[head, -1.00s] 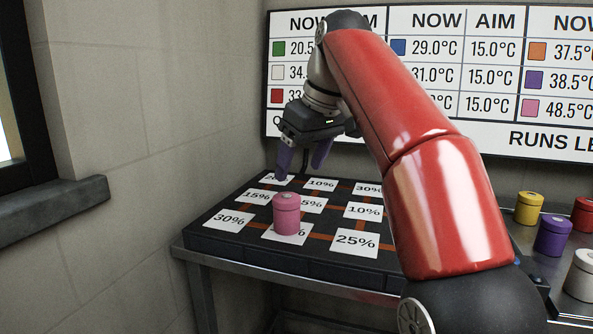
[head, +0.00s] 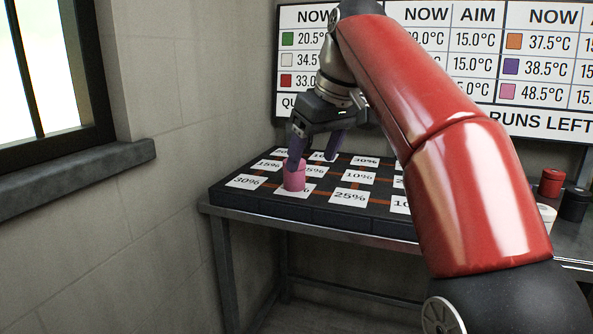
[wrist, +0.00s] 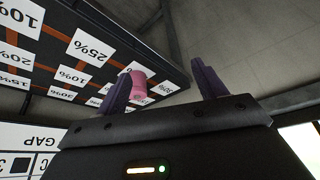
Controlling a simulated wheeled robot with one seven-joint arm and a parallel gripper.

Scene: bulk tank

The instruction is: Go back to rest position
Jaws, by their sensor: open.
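My gripper (head: 318,146) is open, its two purple fingers apart with nothing held between them. In the head view it hangs above the dark board, just behind and above the pink canister. The pink canister (head: 294,178) stands upright on a front-row percentage card of the board, and one finger overlaps its top in the picture. In the wrist view the pink canister (wrist: 139,84) shows beyond the left finger, apart from the gripper (wrist: 163,88). My red arm hides part of the board's right side.
The dark board (head: 258,200) with white percentage cards rests on a metal table (head: 300,222) against the wall. A temperature wall panel (head: 540,125) is behind. Red (head: 551,182), black (head: 573,204) and white (head: 546,218) canisters stand at right. A window ledge (head: 75,180) juts out at left.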

